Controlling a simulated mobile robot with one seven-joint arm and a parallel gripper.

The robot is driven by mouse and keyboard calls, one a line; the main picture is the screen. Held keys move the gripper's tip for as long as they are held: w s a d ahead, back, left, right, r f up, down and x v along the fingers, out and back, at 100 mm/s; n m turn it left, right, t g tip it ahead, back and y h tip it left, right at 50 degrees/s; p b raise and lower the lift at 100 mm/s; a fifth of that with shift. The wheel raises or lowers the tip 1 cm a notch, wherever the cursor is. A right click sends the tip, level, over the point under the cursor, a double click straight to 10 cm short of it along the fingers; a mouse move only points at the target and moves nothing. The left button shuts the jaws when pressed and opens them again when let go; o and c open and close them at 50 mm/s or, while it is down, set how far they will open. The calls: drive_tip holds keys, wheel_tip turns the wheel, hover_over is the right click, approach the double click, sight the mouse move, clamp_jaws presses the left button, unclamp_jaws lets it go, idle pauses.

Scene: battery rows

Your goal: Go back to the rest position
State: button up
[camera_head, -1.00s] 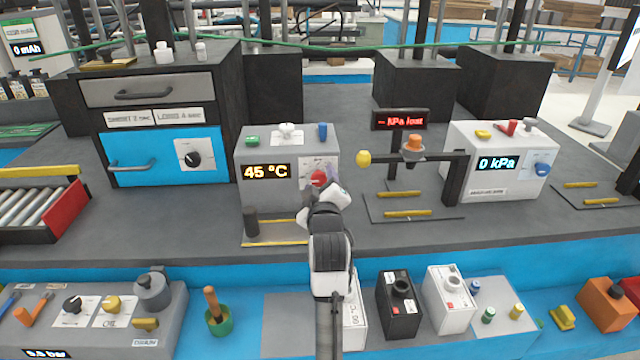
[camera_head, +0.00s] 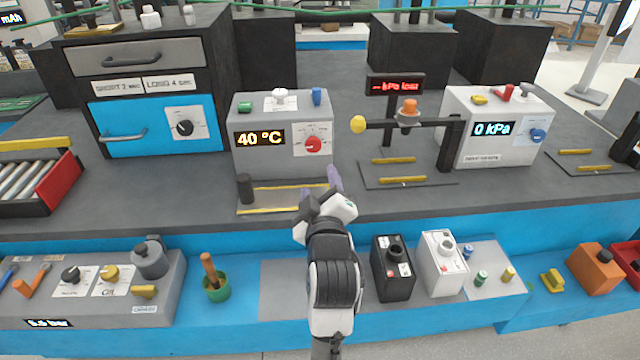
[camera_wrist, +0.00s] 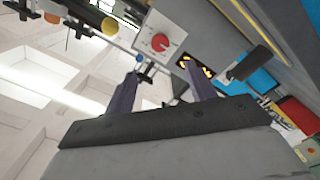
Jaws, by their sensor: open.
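My gripper (camera_head: 321,196) is in front of the white temperature box (camera_head: 268,161), below and apart from its red knob (camera_head: 312,145). Its two purple-grey fingers are spread and empty. The box's display (camera_head: 260,138) reads 40 °C. In the wrist view my gripper's fingers (camera_wrist: 162,92) point up toward the red knob (camera_wrist: 160,42), with clear space between fingertips and knob.
A white box (camera_head: 497,140) reading 0 kPa stands at right beside a black stand arm with a yellow ball (camera_head: 358,124). A black box (camera_head: 393,268) and a white box (camera_head: 441,262) sit on the lower blue ledge, right of my arm.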

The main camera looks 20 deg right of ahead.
drive_tip(key=shift+s+a, duration=0.1)
drive_tip(key=shift+s, duration=0.25)
idle(0.3)
